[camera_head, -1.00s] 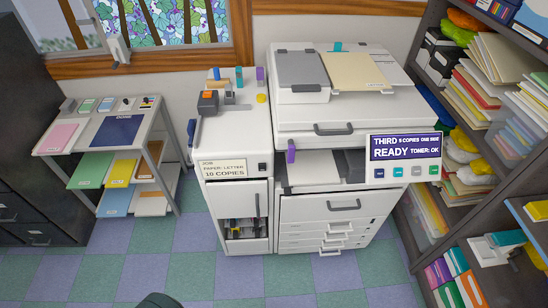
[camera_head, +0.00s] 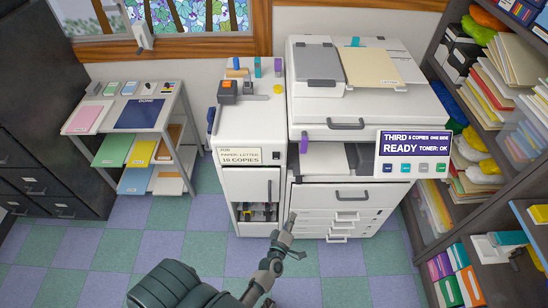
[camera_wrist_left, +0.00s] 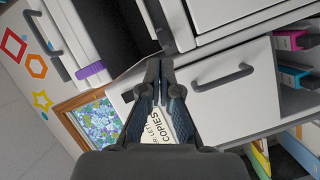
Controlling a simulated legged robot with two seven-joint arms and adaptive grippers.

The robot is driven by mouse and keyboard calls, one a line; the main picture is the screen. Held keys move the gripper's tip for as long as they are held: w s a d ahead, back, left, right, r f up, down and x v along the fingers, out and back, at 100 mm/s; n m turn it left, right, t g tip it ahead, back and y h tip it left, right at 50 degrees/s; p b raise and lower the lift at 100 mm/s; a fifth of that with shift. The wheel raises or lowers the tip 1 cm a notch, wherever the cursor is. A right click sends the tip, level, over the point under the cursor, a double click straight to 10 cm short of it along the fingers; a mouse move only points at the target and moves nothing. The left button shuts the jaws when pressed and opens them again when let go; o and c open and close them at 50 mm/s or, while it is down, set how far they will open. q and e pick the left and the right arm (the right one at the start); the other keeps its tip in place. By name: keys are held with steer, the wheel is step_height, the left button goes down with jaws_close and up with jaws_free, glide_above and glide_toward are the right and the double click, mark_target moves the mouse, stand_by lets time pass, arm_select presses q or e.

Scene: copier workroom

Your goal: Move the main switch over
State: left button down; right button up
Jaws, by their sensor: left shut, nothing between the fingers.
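A small dark switch-like part (camera_head: 276,155) sits on the white side cabinet's front, right of the job label (camera_head: 240,156). I take it to be the main switch, and its position is too small to read. My left gripper (camera_head: 291,216) is shut and empty, in front of the copier's lower drawers and below and right of that part. In the left wrist view the shut fingers (camera_wrist_left: 160,70) point towards the machine, and the label (camera_wrist_left: 160,130) shows partly behind them. I cannot make out the switch there. My right gripper is not in view.
The copier (camera_head: 350,100) has a READY panel (camera_head: 413,144) and a purple lever (camera_head: 304,142). Pink (camera_wrist_left: 292,40) and blue (camera_wrist_left: 292,76) cartridges show in the left wrist view. A paper table (camera_head: 165,92) stands left, shelves (camera_head: 455,25) right. Floor in front is clear.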

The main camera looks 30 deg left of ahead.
arm_select(q)
steer(key=a+r+n+y+p, duration=0.1)
steer(key=a+r+n+y, duration=0.6)
steer(key=r+n, duration=0.3)
steer(key=p, duration=0.1)
glide_toward(275, 155)
steer(key=shift+y, duration=0.3)
steer(key=x, duration=0.6)
steer(key=shift+w+f, duration=0.2)
steer(key=shift+f, duration=0.05)
steer(key=shift+w+a, duration=0.35)
steer(key=shift+w, duration=0.05)
steer(key=shift+d, duration=0.1)
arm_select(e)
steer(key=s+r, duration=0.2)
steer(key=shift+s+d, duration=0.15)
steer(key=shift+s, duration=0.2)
arm_select(q)
steer(key=shift+d, duration=0.15)
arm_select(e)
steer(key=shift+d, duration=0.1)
arm_select(q)
steer(key=shift+w+r+m+p, duration=0.3)
steer(key=shift+p, duration=0.05)
